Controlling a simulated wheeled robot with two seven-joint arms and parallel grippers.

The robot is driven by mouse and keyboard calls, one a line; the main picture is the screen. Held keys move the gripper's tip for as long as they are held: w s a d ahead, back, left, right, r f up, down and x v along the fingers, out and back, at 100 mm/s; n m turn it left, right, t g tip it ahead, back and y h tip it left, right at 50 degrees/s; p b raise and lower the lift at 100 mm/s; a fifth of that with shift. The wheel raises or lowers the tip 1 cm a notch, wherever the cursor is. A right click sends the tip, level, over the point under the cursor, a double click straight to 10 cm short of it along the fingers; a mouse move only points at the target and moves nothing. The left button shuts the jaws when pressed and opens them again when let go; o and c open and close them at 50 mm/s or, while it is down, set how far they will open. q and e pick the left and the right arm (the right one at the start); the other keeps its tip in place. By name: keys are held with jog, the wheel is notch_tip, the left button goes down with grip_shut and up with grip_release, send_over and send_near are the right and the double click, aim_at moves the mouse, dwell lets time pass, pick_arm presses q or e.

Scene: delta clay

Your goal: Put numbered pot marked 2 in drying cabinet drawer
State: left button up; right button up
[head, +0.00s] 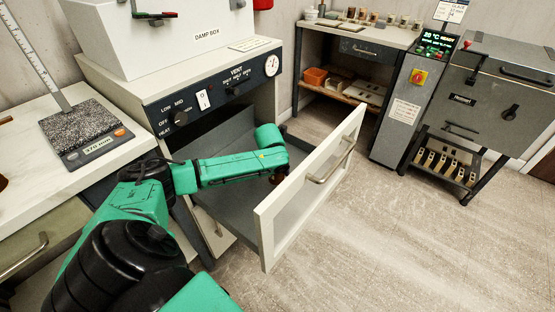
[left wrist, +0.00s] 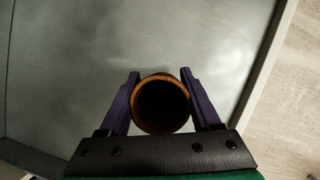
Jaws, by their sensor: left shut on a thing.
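The drying cabinet drawer (head: 303,193) is pulled out, with a white front, a bar handle and a grey interior. My left arm reaches over it in the head view, and its gripper is mostly hidden there. In the left wrist view my left gripper (left wrist: 160,76) is shut on a round orange-brown pot (left wrist: 137,113) with a dark, open mouth, one finger on each side. The grey drawer floor (left wrist: 80,50) lies beneath. I cannot tell whether the pot touches it. No number shows on the pot. My right gripper is not in view.
The cabinet's control panel (head: 215,92) stands behind the drawer. A scale (head: 88,130) sits on the left counter. A shelf bench (head: 372,35) with several small pots and a grey kiln-like unit (head: 500,90) stand at the back right. The floor to the right is clear.

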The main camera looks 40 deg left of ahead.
aim_at(278, 178)
pick_arm(q)
notch_tip(278, 178, down, 4)
jog(key=shift+s+r+b, duration=0.1)
jog(key=shift+r+b, duration=0.15)
jog(key=shift+b, duration=0.15)
jog(key=shift+f, duration=0.35)
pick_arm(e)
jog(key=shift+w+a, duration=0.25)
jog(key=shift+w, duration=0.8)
pick_arm(q)
jog(key=o, duration=1.4)
